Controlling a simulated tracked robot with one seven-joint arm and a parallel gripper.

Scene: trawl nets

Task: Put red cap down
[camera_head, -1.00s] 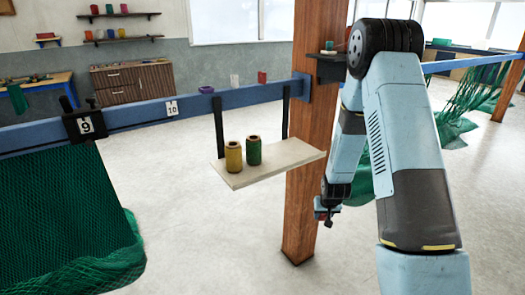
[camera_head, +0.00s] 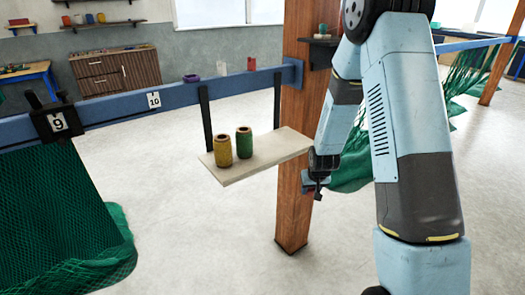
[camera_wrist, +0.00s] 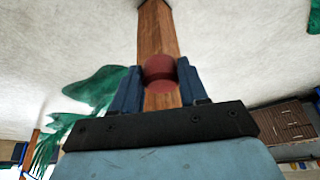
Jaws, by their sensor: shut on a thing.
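The red cap (camera_wrist: 160,70) is round and dark red in the wrist view. It sits between the two blue fingers of my gripper (camera_wrist: 158,88), which are shut on it. In the head view my gripper (camera_head: 312,188) hangs in front of the wooden post, just right of the hanging shelf and a little below its board. The cap itself is too small or hidden to make out there. The pale shelf board (camera_head: 270,160) carries a yellow spool (camera_head: 222,152) and a green spool (camera_head: 244,143) on its left part. Its right part is bare.
A blue rail (camera_head: 110,107) crosses to the wooden post (camera_head: 293,220). The shelf hangs from it by dark straps. A purple ring (camera_head: 191,78), a white block (camera_head: 222,68) and a red block (camera_head: 251,63) show above the rail. Green net (camera_head: 50,205) hangs at left. Open floor lies below.

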